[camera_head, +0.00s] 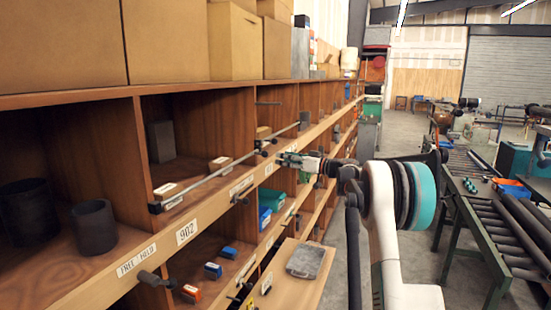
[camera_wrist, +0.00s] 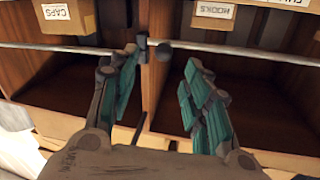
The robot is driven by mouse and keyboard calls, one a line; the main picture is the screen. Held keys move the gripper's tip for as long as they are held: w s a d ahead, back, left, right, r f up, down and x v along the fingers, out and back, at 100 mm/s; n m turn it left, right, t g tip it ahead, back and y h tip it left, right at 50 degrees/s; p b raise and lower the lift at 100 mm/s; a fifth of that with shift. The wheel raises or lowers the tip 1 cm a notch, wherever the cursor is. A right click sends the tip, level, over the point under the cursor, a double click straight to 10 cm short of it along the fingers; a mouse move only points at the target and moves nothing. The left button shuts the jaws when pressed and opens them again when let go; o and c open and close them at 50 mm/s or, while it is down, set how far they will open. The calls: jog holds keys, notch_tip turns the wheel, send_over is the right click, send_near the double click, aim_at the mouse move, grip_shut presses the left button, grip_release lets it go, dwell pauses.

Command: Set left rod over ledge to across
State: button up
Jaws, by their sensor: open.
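Two thin grey rods run level across the shelf front in the wrist view, the left rod (camera_wrist: 70,48) and the right rod (camera_wrist: 240,53). Their dark end knobs sit close together near the upright divider. In the head view, a long grey rod (camera_head: 212,178) spans the front of a cubby, with a dark block at its near end and a dark knob at its far end. My gripper (camera_wrist: 152,72) is open and empty, its teal-padded fingers apart below the two knobs. In the head view my gripper (camera_head: 280,158) is beside the shelf front, beyond the rod's far end.
Wooden bins labelled CAPS (camera_wrist: 68,14) and HOOKS (camera_wrist: 217,12) stand above the rods. Dark knobs (camera_head: 150,278) stick out from the shelf front. Small boxes and dark cups (camera_head: 93,226) fill cubbies. A roller conveyor (camera_head: 490,210) stands right, across an open aisle.

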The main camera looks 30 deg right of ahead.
jog(key=shift+v, duration=1.1)
